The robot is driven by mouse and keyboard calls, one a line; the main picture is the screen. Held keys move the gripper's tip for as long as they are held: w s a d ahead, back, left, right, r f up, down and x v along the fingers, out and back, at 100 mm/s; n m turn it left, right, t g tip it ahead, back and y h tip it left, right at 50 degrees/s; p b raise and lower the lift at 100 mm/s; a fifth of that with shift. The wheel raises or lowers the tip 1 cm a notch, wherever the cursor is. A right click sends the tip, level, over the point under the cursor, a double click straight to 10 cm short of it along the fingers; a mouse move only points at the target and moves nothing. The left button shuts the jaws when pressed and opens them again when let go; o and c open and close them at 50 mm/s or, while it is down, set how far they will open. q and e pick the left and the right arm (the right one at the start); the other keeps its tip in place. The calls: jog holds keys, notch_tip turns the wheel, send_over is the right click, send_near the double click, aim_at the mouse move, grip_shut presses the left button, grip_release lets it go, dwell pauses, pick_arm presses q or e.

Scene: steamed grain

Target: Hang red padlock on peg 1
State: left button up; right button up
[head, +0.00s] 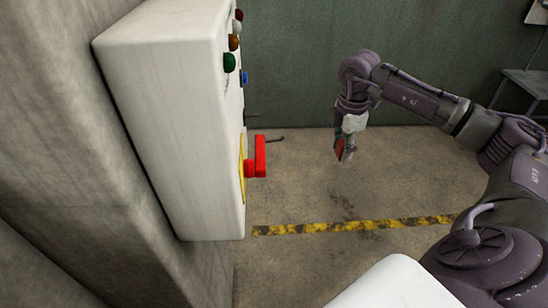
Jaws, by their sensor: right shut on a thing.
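My right gripper (346,152) hangs pointing down at the end of its arm, to the right of the white box and apart from it. It is shut on a small red thing, which looks like the red padlock (339,149); the fingers hide much of it. A thin dark rod (276,139) shows just behind the red handle, at the box's right side. It may be a peg, but I cannot make out a number or be sure how it is fixed. My left gripper is not in view.
The white box (165,120) stands against a concrete pillar (60,110). Colored buttons (229,62) and a red handle (260,156) on a yellow plate stick out from its right face. The floor has a yellow-black stripe (340,226). Free room lies between box and gripper.

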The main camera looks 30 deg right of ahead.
jog(key=w+a+f+p, duration=0.1)
jog(key=w+a+p, duration=0.7)
jog(key=a, duration=0.6)
jog(key=shift+w+a, duration=0.35)
jog(key=shift+w, duration=0.15)
jog(key=shift+f, duration=0.15)
jog(key=o, duration=1.2)
